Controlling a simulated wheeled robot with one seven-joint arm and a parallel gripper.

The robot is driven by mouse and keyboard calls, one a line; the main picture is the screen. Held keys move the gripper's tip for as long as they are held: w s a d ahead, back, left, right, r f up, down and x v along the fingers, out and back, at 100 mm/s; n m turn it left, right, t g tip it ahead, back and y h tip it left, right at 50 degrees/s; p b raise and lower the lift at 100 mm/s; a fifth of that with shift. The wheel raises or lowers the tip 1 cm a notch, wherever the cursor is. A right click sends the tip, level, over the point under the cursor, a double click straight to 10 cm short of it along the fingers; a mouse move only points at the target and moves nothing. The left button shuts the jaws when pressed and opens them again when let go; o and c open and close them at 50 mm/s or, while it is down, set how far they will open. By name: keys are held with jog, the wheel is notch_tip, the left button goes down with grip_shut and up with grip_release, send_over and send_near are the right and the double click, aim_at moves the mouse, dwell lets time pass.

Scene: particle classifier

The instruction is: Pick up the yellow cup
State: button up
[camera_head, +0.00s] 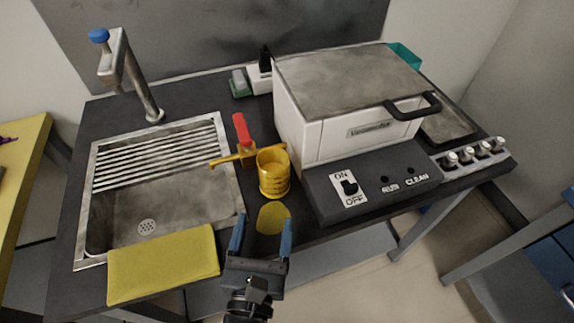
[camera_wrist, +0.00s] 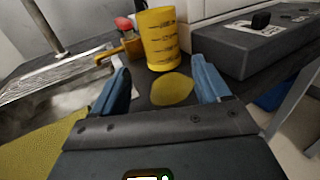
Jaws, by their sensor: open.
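The yellow cup (camera_head: 274,174) stands upright on the dark counter, between the sink and the white machine, with dark markings on its side. It also shows in the wrist view (camera_wrist: 158,40), beyond the fingertips. My gripper (camera_head: 264,222) is open and empty, with two blue fingers pointing toward the cup. The fingers (camera_wrist: 162,77) are apart from the cup and short of it. A flat yellow disc (camera_head: 272,218) lies on the counter in front of the cup, seen between the fingers.
A yellow-handled tool with a red grip (camera_head: 242,133) is close at the cup's left. The white machine (camera_head: 350,128) with its control panel is at the right. The sink (camera_head: 140,218) and a yellow cloth (camera_head: 163,265) are at the left. A faucet (camera_head: 135,80) stands behind the sink.

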aim_at(272, 186)
jog(key=w, duration=0.3)
jog(key=w+d+p, duration=0.1)
jog(key=w, duration=0.3)
jog(key=w+d+p, duration=0.1)
jog(key=w, duration=0.3)
jog(key=shift+w, duration=0.25)
jog(key=shift+c, duration=0.4)
jog(key=c, duration=0.8)
